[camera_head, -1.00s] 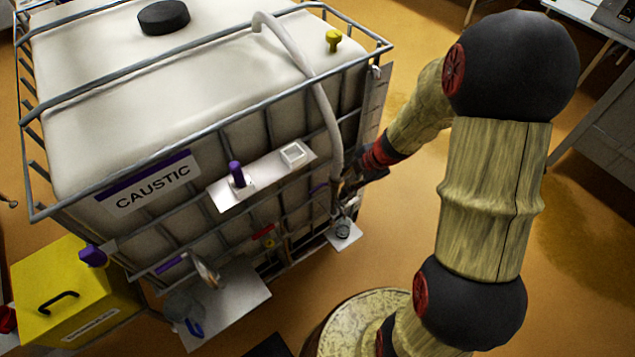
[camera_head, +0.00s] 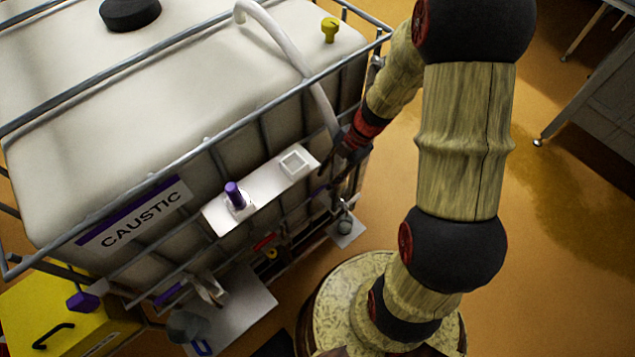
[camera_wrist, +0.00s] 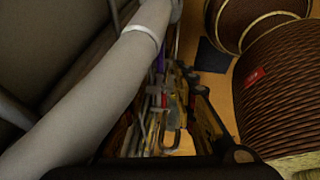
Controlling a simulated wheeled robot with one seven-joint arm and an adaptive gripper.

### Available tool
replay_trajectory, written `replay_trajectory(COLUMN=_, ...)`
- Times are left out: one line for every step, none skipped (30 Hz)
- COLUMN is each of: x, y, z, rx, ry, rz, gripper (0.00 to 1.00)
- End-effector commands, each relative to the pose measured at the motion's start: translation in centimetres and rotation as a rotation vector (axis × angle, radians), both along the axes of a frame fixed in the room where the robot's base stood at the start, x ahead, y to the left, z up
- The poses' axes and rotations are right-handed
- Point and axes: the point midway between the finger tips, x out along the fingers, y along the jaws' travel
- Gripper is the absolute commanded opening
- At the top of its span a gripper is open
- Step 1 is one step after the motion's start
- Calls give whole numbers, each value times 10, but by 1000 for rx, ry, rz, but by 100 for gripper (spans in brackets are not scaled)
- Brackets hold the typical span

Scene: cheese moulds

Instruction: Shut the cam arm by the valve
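The caged white tank (camera_head: 190,80), labelled CAUSTIC, fills the left and middle of the head view. Low on its front is a small red part (camera_head: 264,241), with a yellow one beside it, probably the valve. In the wrist view a cluster of fittings (camera_wrist: 165,105), with red and yellow parts, sits at the middle; I cannot pick out the cam arm or its position. A pale hose (camera_head: 318,95) hangs over the tank's front corner; it crosses the left of the wrist view (camera_wrist: 100,90). My gripper (camera_head: 340,150) is beside this hose, its fingers mostly hidden and dark.
A white shelf (camera_head: 265,190) with a purple-topped item (camera_head: 234,195) juts from the cage. Below are a grey tray (camera_head: 240,305) and a small plate (camera_head: 348,236) holding a cup-like item. A yellow box (camera_head: 60,305) stands at lower left.

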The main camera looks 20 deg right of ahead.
Motion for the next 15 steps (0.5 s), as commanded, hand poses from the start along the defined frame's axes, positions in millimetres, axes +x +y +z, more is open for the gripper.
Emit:
replay_trajectory(x=0, y=3, z=-8, rx=1, ry=2, rz=1, gripper=27)
replay_trajectory(x=0, y=4, z=-11, rx=1, ry=2, rz=2, gripper=27)
replay_trajectory(x=0, y=7, z=-16, rx=1, ry=3, rz=2, gripper=27)
replay_trajectory(x=0, y=8, z=-21, rx=1, ry=3, rz=2, gripper=27)
replay_trajectory(x=0, y=10, z=-25, rx=0, ry=2, rz=2, gripper=27)
replay_trajectory(x=0, y=13, z=-31, rx=0, ry=2, rz=2, gripper=27)
replay_trajectory(x=1, y=15, z=-35, rx=0, ry=2, rz=2, gripper=27)
replay_trajectory(x=1, y=17, z=-40, rx=0, ry=1, rz=3, gripper=27)
replay_trajectory(x=1, y=20, z=-45, rx=0, ry=1, rz=3, gripper=27)
replay_trajectory(x=1, y=21, z=-49, rx=0, ry=1, rz=3, gripper=27)
replay_trajectory(x=2, y=23, z=-53, rx=0, ry=0, rz=1, gripper=27)
replay_trajectory(x=2, y=25, z=-58, rx=0, ry=0, rz=1, gripper=27)
replay_trajectory(x=2, y=26, z=-60, rx=0, ry=0, rz=1, gripper=27)
replay_trajectory(x=2, y=27, z=-62, rx=0, ry=0, rz=1, gripper=27)
replay_trajectory(x=3, y=28, z=-64, rx=0, ry=0, rz=1, gripper=27)
